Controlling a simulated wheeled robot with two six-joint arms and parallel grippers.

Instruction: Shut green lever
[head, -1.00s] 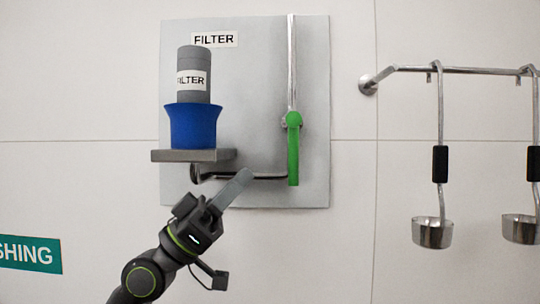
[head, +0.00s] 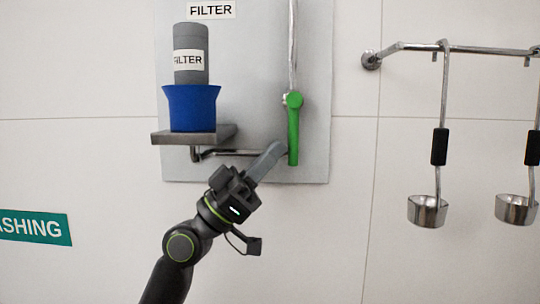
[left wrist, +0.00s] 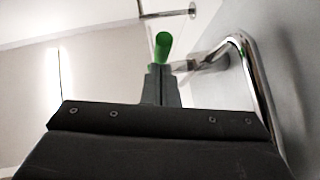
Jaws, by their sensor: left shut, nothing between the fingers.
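The green lever (head: 293,128) hangs straight down along a vertical metal pipe on the grey wall panel. My left gripper (head: 279,146) is shut with nothing in it, its tips just left of the lever's lower end. In the left wrist view the green lever (left wrist: 162,45) shows just beyond the closed fingertips (left wrist: 160,70). I cannot tell whether the tips touch it. My right gripper is not in view.
A blue cup (head: 191,108) with a grey filter cylinder (head: 191,55) stands on a small shelf (head: 183,138) left of the lever. A curved pipe runs below the shelf. Ladles (head: 427,211) hang from a rail (head: 465,50) at right. The wall between panel and ladles is clear.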

